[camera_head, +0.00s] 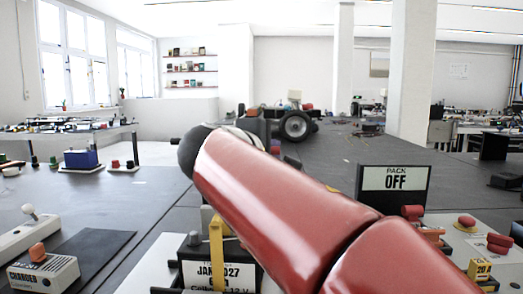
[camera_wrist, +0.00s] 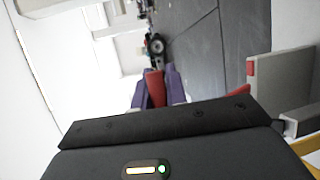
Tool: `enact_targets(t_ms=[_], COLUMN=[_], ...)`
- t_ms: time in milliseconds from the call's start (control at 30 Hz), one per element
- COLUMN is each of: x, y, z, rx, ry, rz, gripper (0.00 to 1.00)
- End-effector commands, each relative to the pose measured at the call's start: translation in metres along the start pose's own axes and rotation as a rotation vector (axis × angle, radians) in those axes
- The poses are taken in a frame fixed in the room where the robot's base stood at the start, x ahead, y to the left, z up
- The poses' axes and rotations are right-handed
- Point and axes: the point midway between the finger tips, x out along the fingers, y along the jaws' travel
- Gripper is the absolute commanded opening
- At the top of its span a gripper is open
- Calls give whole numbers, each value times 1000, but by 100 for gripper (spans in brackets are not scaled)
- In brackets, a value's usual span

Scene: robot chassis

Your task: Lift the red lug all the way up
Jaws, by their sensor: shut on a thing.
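The red lug (camera_wrist: 155,88) shows in the wrist view as a narrow red piece between the two purple fingers of my gripper (camera_wrist: 155,92). My gripper is shut on it, one finger on each side. The lug's lower end is hidden behind the dark wrist housing, so I cannot tell what it touches. In the head view, my red arm covers the middle, and I cannot make out the lug in my gripper. A battery (camera_head: 215,275) with a dated 12 V label stands below my arm, partly covered.
A "PACK OFF" sign (camera_head: 394,190) stands right of my arm. Red knobs (camera_head: 466,221) and a yellow block marked 20 (camera_head: 479,269) are at the right. A charger box (camera_head: 43,275) is at the lower left. A wheeled vehicle (camera_head: 296,126) is farther back on the dark bench.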

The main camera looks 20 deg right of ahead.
Motion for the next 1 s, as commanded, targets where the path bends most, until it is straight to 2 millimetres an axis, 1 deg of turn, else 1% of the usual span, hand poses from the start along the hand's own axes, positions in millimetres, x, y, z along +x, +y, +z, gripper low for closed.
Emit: enact_targets(t_ms=[33, 567, 600, 667, 1000], x=[5, 6, 6, 6, 2], y=[-10, -10, -10, -10, -5], z=[-2, -1, -1, -1, -1], rx=[-8, -8, -8, -8, -4], ry=[-5, -7, -7, -7, -3], rz=[-19, -19, -19, -18, -9], gripper=[0, 0, 16, 23, 23])
